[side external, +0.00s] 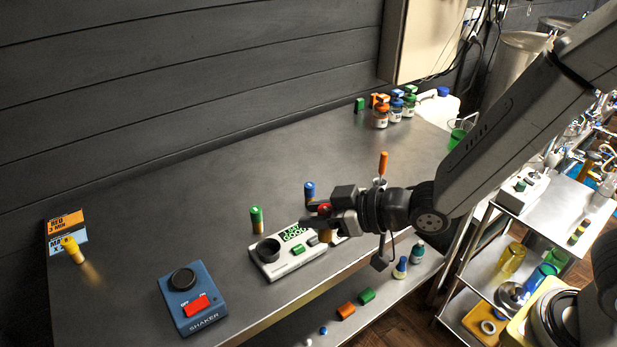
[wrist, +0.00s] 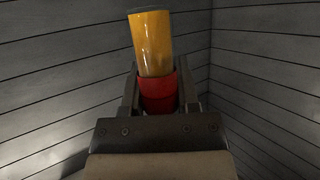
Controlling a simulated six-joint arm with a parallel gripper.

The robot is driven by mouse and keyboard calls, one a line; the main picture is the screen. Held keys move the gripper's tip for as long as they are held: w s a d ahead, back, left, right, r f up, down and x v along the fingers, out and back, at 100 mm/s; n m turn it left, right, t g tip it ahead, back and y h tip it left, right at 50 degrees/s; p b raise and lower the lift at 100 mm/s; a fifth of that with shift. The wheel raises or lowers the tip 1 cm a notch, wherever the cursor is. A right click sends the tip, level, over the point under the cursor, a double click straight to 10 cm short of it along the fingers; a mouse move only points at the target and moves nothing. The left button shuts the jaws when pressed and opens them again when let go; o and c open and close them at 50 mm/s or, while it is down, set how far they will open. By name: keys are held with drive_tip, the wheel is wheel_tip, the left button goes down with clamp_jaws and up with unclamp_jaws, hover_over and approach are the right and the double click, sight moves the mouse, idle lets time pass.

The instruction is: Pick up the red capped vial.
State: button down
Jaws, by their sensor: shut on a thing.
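The red capped vial has an amber body (wrist: 152,45) and a red cap (wrist: 158,93). My gripper (wrist: 157,98) is shut on the red cap in the wrist view, with one finger on each side and the body sticking out beyond them. In the side external view my gripper (side external: 318,213) is above the bench near the scale (side external: 291,258), and the red cap (side external: 323,209) shows between its fingers.
A green capped vial (side external: 256,220) and a blue capped vial (side external: 309,191) stand near the scale. A blue shaker (side external: 192,300) is at the front left, and a yellow capped vial (side external: 73,249) is by the signs (side external: 66,224). Bottles (side external: 381,116) stand at the back. The left bench is mostly clear.

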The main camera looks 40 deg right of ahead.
drive_tip(key=shift+s+d+r, duration=0.2)
drive_tip(key=shift+s, duration=0.3)
idle(0.4)
drive_tip(key=w+d+f+m+t+h, duration=0.1)
drive_tip(key=w+d+f+m+h, duration=0.2)
drive_tip(key=d, duration=0.7)
drive_tip(key=w+d+f+m+t+h, duration=0.1)
drive_tip(key=w+d+m+h, duration=0.35)
drive_tip(key=d, duration=0.55)
drive_tip(key=s+a+r+n+y, duration=0.1)
drive_tip(key=s+a+n+y, duration=0.1)
drive_tip(key=a, duration=0.4)
drive_tip(key=s+a+r+n+g+y, duration=0.1)
drive_tip(key=s+a+n+y, duration=0.2)
drive_tip(key=a, duration=0.4)
drive_tip(key=s+a+r+n+g+y, duration=0.1)
drive_tip(key=s+a+r+n+y, duration=0.1)
drive_tip(key=a, duration=0.5)
drive_tip(key=shift+s+n, duration=0.25)
